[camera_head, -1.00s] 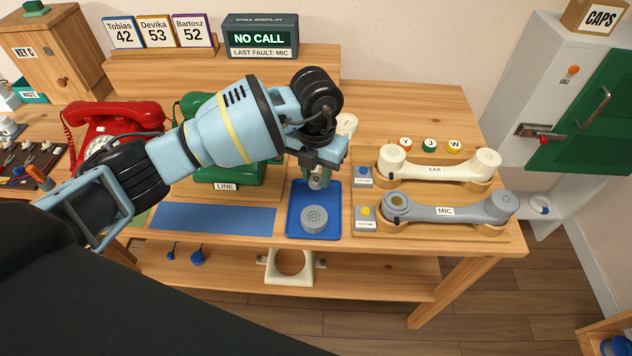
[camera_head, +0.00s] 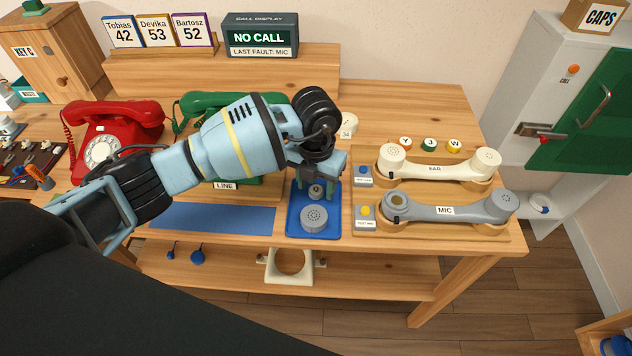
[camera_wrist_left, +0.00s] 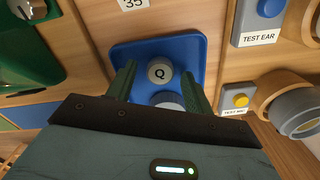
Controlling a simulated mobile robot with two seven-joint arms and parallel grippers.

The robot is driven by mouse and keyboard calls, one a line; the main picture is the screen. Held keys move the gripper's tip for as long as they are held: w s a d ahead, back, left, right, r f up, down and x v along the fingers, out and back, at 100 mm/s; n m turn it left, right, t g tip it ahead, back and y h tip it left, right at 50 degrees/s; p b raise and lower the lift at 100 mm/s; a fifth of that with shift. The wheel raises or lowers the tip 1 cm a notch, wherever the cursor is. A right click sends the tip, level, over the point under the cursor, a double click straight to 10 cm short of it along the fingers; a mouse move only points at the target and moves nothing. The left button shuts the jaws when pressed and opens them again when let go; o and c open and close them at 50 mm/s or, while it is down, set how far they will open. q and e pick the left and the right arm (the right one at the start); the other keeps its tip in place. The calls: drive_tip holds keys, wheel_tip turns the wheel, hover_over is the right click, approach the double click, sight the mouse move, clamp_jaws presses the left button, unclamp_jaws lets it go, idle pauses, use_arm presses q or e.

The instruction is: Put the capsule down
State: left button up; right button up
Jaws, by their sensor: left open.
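A small round grey capsule (camera_head: 316,191) rests in the blue tray (camera_head: 292,228). In the left wrist view the capsule (camera_wrist_left: 159,72) shows a top marked Q, above the tray floor's blue (camera_wrist_left: 198,50). My left gripper (camera_head: 315,187) is over the back half of the tray, pointing down. Its two green fingers are open, one on each side of the capsule, with visible gaps in the wrist view. A larger grey perforated disc (camera_head: 314,217) lies in the front of the tray; the gripper body partly hides it in the wrist view. My right gripper is not in view.
Right of the tray, a wooden stand holds the cream EAR handset (camera_head: 440,167) and grey MIC handset (camera_head: 445,211), beside test buttons (camera_head: 365,212). A green phone (camera_head: 195,110) stands behind my arm, a red phone (camera_head: 100,145) further left. A blue mat (camera_head: 215,217) lies clear left of the tray.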

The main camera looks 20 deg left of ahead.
sight(316, 189)
use_arm(q)
wheel_tip(316, 189, up, 12)
drive_tip(key=shift+r+p, duration=0.2)
drive_tip(key=shift+p, duration=0.1)
idle(0.3)
